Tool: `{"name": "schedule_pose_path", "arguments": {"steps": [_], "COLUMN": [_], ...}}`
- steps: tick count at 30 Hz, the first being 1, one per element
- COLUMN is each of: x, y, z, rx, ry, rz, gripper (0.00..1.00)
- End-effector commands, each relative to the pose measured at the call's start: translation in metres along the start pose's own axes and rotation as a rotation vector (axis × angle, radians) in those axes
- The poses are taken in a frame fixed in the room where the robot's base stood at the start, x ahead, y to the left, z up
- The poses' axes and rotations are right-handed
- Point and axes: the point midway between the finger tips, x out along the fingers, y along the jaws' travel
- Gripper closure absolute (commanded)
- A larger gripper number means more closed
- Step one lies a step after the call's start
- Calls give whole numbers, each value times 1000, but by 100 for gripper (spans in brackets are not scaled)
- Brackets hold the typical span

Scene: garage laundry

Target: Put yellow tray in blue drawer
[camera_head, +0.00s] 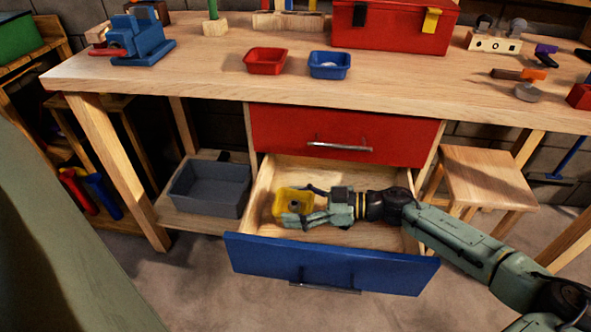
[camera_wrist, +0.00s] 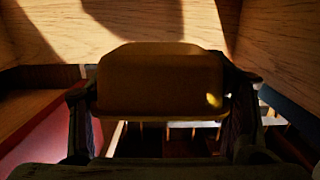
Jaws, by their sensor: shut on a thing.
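The yellow tray (camera_head: 284,201) is between the fingers of my gripper (camera_head: 301,206), at the left part of the open blue drawer (camera_head: 330,264). The drawer is pulled out, with a bare wooden inside. I cannot tell whether the tray touches the drawer's floor.
A shut red drawer (camera_head: 345,134) sits above, under the workbench top (camera_head: 205,75). A grey bin (camera_head: 210,188) stands on the low shelf at left. A wooden stool (camera_head: 486,178) is at right. Red (camera_head: 265,61) and blue (camera_head: 329,65) small trays and a red toolbox (camera_head: 390,27) are on the bench.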

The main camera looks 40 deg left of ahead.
Motion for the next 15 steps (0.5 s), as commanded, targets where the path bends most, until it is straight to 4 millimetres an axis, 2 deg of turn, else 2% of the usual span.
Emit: {"name": "schedule_pose_path", "arguments": {"steps": [2, 3, 12, 15], "x": [0, 0, 0, 0], "y": [0, 0, 0, 0], "z": [0, 0, 0, 0], "rx": [0, 0, 0, 0], "ry": [0, 0, 0, 0], "rz": [0, 0, 0, 0], "gripper": [57, 30, 10, 10]}}
